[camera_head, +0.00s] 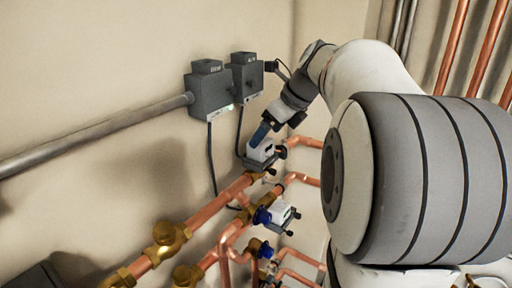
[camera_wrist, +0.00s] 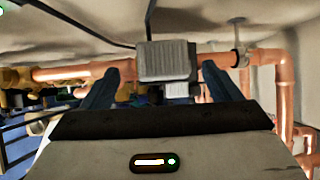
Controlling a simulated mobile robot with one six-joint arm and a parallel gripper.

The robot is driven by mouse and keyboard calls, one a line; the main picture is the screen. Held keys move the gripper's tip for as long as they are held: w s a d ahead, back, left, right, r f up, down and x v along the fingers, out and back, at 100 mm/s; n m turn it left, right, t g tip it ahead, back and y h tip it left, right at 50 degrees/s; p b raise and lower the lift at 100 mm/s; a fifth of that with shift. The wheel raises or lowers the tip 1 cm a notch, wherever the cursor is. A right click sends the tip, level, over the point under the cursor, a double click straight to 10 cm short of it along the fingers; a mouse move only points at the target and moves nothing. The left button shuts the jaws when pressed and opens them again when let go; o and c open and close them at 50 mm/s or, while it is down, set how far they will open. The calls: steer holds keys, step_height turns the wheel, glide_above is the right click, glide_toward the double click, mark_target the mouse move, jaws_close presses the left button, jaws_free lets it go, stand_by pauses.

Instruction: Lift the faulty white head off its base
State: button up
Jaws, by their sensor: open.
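A white head (camera_head: 262,151) sits on the upper copper pipe run in the head view, below the grey wall boxes. In the wrist view it shows as a pale grey block (camera_wrist: 166,61) between the two blue fingers. My gripper (camera_head: 261,134) is at this head, and the finger seen in the head view overlaps its top. In the wrist view my gripper (camera_wrist: 163,76) is open, with a visible gap on the right side of the block. A second white head (camera_head: 281,212) with a blue collar sits lower on the pipes. I see no mark telling which is faulty.
Two grey boxes (camera_head: 211,93) are fixed to the wall above, with dark cables hanging down. A grey conduit (camera_head: 95,134) runs left from them. Copper pipes (camera_wrist: 277,85) and brass valves (camera_head: 166,238) crowd the area around and below the heads.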

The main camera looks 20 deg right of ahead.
steer(key=x, duration=0.5)
steer(key=shift+w+d+f, duration=0.1)
steer(key=shift+w, duration=0.05)
steer(key=shift+c, duration=0.3)
steer(key=c, duration=1.2)
